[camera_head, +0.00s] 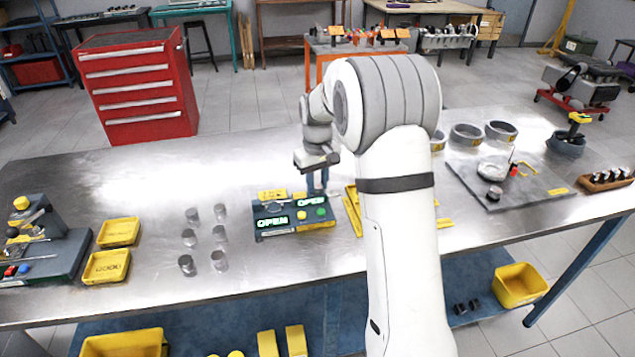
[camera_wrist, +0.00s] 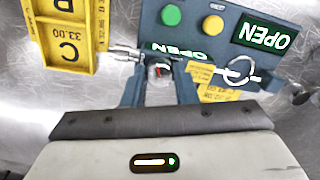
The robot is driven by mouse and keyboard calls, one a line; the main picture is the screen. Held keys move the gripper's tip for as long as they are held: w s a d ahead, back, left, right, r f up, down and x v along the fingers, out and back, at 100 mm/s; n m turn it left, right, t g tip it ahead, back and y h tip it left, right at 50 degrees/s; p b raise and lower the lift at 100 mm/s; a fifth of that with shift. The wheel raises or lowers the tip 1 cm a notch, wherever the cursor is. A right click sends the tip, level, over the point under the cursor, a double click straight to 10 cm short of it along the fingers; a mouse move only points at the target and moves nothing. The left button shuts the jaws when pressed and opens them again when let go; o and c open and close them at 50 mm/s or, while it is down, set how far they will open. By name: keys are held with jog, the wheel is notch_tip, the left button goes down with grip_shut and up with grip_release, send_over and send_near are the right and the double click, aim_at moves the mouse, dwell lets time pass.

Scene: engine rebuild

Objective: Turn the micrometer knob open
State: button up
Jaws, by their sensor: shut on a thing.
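A dark blue-grey box (camera_head: 290,233) stands on the metal bench, with two lit displays reading "OPEN" and a green and a yellow button. In the wrist view the box (camera_wrist: 215,50) fills the upper middle. The micrometer (camera_wrist: 240,70) shows as a light metal ring at its edge, and a thin metal rod (camera_wrist: 122,52) reaches out to the left. My gripper (camera_wrist: 159,77) is shut on the micrometer knob, which is mostly hidden between the fingers. In the head view my gripper (camera_head: 318,180) is at the back edge of the box.
A yellow tray (camera_wrist: 65,62) marked "C 33.00" lies beside the box in the wrist view. Several metal cylinders (camera_head: 220,234) stand left of the box. Yellow bins (camera_head: 118,232) sit further left. A grey plate (camera_head: 525,188) with parts lies right. The bench behind the cylinders is clear.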

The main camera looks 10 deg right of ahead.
aim_at(317, 185)
jog(key=m, duration=0.5)
jog(key=shift+w+r+m, duration=0.1)
jog(key=shift+m, duration=0.2)
jog(key=m, duration=0.5)
jog(key=shift+m, duration=0.3)
jog(key=o, duration=1)
notch_tip(317, 185, up, 7)
jog(key=shift+f+b, duration=0.1)
jog(key=shift+b, duration=0.35)
jog(key=shift+r, duration=0.45)
